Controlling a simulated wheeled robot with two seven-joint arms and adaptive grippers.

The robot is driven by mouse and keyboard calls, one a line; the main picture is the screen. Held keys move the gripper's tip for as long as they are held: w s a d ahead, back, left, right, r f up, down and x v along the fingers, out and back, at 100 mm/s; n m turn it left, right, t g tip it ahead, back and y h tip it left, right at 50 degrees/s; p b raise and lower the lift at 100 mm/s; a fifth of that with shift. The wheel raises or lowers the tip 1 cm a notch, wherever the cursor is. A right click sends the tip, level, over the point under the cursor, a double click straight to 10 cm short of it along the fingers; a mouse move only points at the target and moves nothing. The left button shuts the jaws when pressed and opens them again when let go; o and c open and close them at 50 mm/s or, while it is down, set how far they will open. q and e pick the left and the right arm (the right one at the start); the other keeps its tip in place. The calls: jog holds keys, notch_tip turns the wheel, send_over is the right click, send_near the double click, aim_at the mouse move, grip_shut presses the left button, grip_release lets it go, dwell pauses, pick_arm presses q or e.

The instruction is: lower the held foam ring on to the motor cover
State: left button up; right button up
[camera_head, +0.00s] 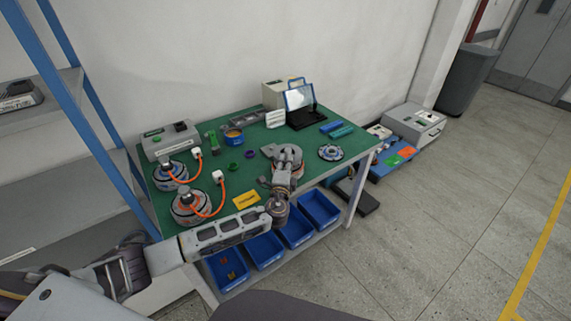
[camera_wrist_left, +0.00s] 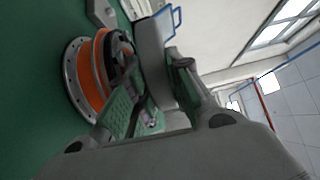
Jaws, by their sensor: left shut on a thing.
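My left gripper (camera_head: 287,160) is over the front middle of the green table. It is shut on the grey foam ring (camera_head: 272,150), which also shows between the fingers in the left wrist view (camera_wrist_left: 152,62). Close to the ring is a round motor part (camera_wrist_left: 90,85) with an orange band and a silver rim with holes, perhaps the motor cover. In the head view the ring and gripper mostly hide this part. In the wrist view the ring appears tilted and beside it; I cannot tell whether they touch. My right gripper is not in view.
Two motors with orange cables (camera_head: 186,207) stand on the left of the green table (camera_head: 225,180). A round flanged part (camera_head: 331,152) lies to the right. A laptop-like device (camera_head: 300,105) stands behind. A yellow card (camera_head: 246,200) lies near the front edge, above blue bins (camera_head: 320,210).

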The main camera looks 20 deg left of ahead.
pick_arm(q)
jog(key=shift+s+f, duration=0.3)
jog(key=shift+f, duration=0.65)
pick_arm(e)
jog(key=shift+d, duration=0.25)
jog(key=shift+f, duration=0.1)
pick_arm(q)
jog(key=o, duration=0.8)
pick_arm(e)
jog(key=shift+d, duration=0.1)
pick_arm(q)
jog(key=shift+o, duration=0.5)
jog(key=shift+s, duration=0.2)
jog(key=shift+s+d+f, duration=0.1)
jog(key=shift+s, duration=0.25)
jog(key=shift+s+d, duration=0.15)
jog(key=shift+s, duration=0.8)
jog(key=shift+s+d+r, duration=0.15)
jog(key=shift+s+r, duration=0.15)
jog(key=shift+s, duration=0.45)
jog(key=shift+s+d+r, duration=0.1)
jog(key=shift+s+r, duration=0.25)
jog(key=shift+s, duration=0.4)
jog(key=shift+s+d+r, duration=0.15)
jog(key=shift+s+r, duration=0.15)
jog(key=shift+s, duration=0.45)
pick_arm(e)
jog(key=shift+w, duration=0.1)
